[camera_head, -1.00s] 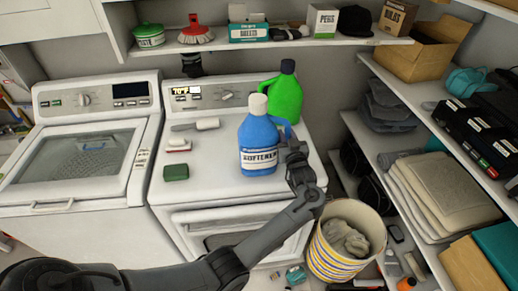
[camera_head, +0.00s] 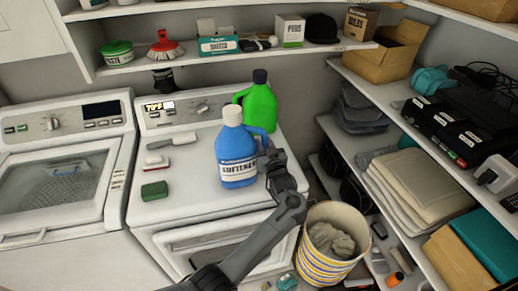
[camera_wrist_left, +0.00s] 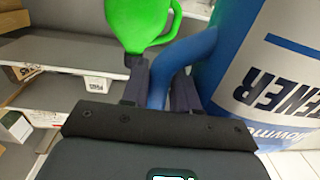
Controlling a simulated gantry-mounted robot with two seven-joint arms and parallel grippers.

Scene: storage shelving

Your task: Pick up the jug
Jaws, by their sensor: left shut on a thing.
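The blue softener jug (camera_head: 237,160) with a white cap stands upright on the white appliance top (camera_head: 190,215). A green jug (camera_head: 262,105) with a dark cap stands just behind it to the right. My left gripper (camera_head: 268,158) is at the right side of the blue jug, shut on its handle. In the left wrist view, the blue handle (camera_wrist_left: 160,88) passes between the two dark fingers, with the labelled jug body (camera_wrist_left: 265,75) close on the right and the green jug (camera_wrist_left: 138,22) beyond. My right gripper is not in view.
A green sponge (camera_head: 155,190) and a brush (camera_head: 172,140) lie left of the jug. A striped bin (camera_head: 323,265) stands at the appliance's front right. Loaded shelves (camera_head: 335,130) run along the right, and a wall shelf (camera_head: 240,58) hangs behind.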

